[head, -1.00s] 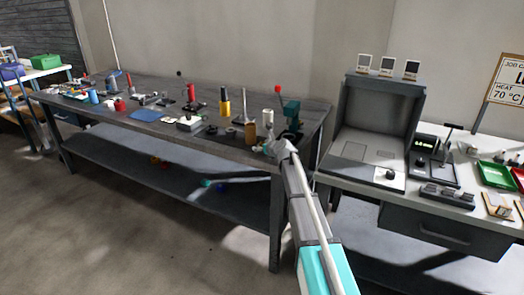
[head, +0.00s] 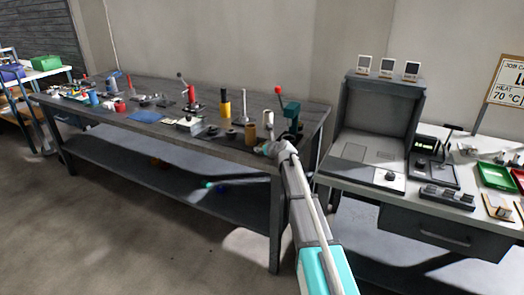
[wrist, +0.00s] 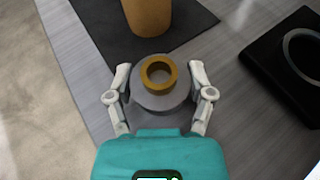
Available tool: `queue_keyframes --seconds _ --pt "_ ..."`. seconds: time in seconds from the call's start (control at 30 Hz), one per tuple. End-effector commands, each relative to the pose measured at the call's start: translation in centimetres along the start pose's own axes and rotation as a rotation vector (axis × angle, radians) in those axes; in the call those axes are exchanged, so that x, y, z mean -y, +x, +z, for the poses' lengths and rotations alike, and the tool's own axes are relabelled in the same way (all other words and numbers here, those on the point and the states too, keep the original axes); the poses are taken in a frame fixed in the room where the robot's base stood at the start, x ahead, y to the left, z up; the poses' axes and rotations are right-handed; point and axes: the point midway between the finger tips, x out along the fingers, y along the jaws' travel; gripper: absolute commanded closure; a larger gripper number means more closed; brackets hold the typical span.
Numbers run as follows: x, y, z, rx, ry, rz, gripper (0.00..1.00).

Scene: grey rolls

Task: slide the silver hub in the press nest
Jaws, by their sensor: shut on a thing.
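A grey round piece, which I take as the silver hub (wrist: 160,103), sits between the fingers of my gripper (wrist: 159,80) in the wrist view. A brass-coloured ring (wrist: 145,74) lies on its top, centred. The fingers are shut on the hub's sides. In the head view my gripper (head: 267,148) is at the front right edge of the long workbench, and the hub is too small to make out. A green press (head: 291,117) with a red-knobbed lever stands just behind it. A black block (wrist: 262,62) with a pale ring on it is right of the gripper in the wrist view.
An ochre cylinder (wrist: 150,14) stands on a dark mat (wrist: 100,28) ahead of the gripper. In the head view, a white cylinder (head: 268,117) and a yellow-black one (head: 226,104) stand nearby. A grey station (head: 372,125) is on the right bench.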

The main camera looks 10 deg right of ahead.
Motion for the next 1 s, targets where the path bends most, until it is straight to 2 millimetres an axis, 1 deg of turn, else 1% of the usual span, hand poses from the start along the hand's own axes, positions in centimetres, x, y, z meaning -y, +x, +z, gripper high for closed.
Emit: queue_keyframes --seconds 0.27,0.43,0.57,0.77,0.83,1.0 --pt "0.0 0.0 0.1 0.000 0.000 0.000 0.92" --pt "0.0 -0.2 0.6 0.000 0.000 0.000 0.92" --pt "0.1 -0.5 1.2 0.000 0.000 0.000 0.92" --pt "0.1 -1.2 2.8 0.000 0.000 -0.001 0.92" --pt "0.1 -1.6 3.5 0.000 0.001 -0.001 0.92" --pt "-0.1 -4.1 4.6 0.001 0.001 -0.001 0.92"
